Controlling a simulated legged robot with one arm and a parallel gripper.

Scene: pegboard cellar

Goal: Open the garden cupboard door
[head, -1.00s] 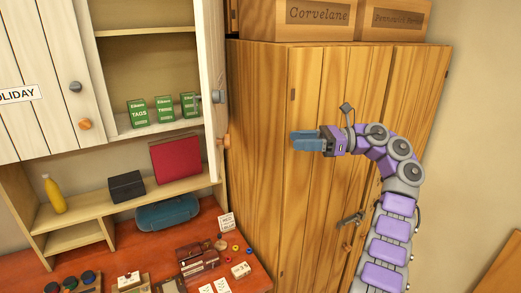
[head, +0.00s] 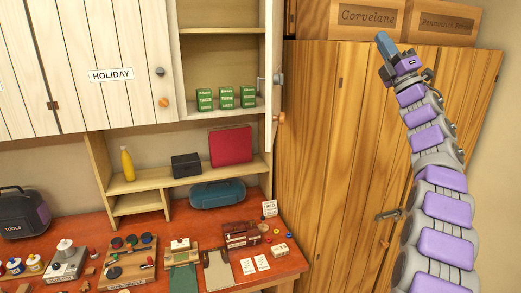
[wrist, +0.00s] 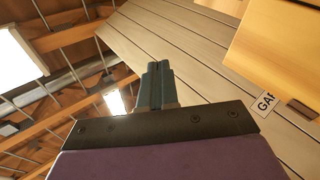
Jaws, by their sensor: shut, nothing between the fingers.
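A white planked cupboard door (head: 276,45) stands swung open at the right of the wall cupboard, seen nearly edge-on in the head view. It has a grey knob fitting (head: 277,79) and an orange wooden knob (head: 279,117). The shelves behind it are exposed. In the wrist view a pale planked surface (wrist: 190,50) carries a partly cut-off label (wrist: 265,103) starting "GA". My gripper (head: 385,42) is shut and empty, raised in front of the tall wooden wardrobe, well right of the open door. Its closed fingers also show in the wrist view (wrist: 154,75).
A closed HOLIDAY door (head: 120,60) is left of the open shelves, which hold green boxes (head: 226,98). The wardrobe (head: 320,130) has a metal handle (head: 390,214) and crates (head: 366,20) on top. A red workbench (head: 310,262) with several items stands below.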

